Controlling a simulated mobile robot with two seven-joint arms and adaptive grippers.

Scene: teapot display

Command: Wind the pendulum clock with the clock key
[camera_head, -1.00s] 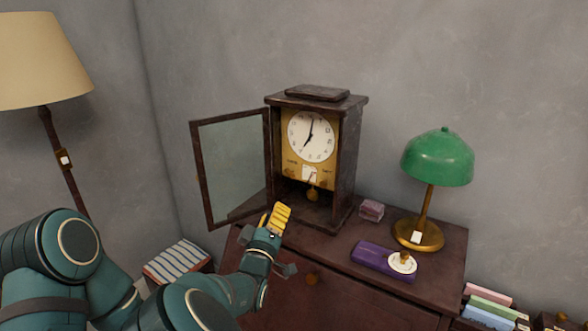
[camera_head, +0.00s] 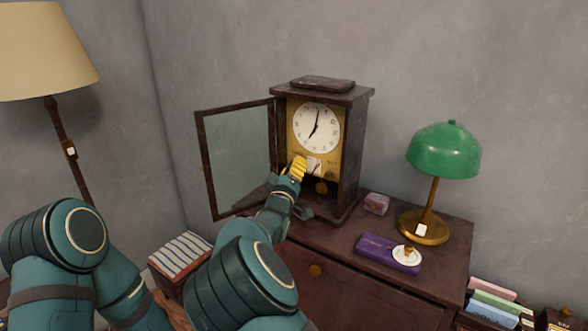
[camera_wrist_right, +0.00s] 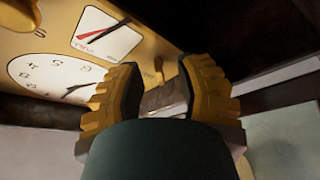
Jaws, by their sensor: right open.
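The pendulum clock (camera_head: 358,130) stands on the dresser, its glass door (camera_head: 238,160) swung open to the left. Its white dial (camera_head: 316,127) and small gauge card (camera_head: 315,166) face out; the dial (camera_wrist_right: 50,82) and card (camera_wrist_right: 105,32) also show in the right wrist view. A brass pendulum bob (camera_head: 321,187) hangs below. My right gripper (camera_head: 298,168) is at the lower left of the clock face. Its yellow fingers (camera_wrist_right: 158,88) are apart. A small brass piece (camera_wrist_right: 158,70) shows between them; I cannot tell whether it is the key. My left gripper is out of view.
A green lamp (camera_head: 443,150), a purple box (camera_head: 375,250), a white disc with a brass knob (camera_head: 406,257) and a small pink box (camera_head: 376,203) sit on the dresser (camera_head: 360,290) right of the clock. The open door borders the arm on the left.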

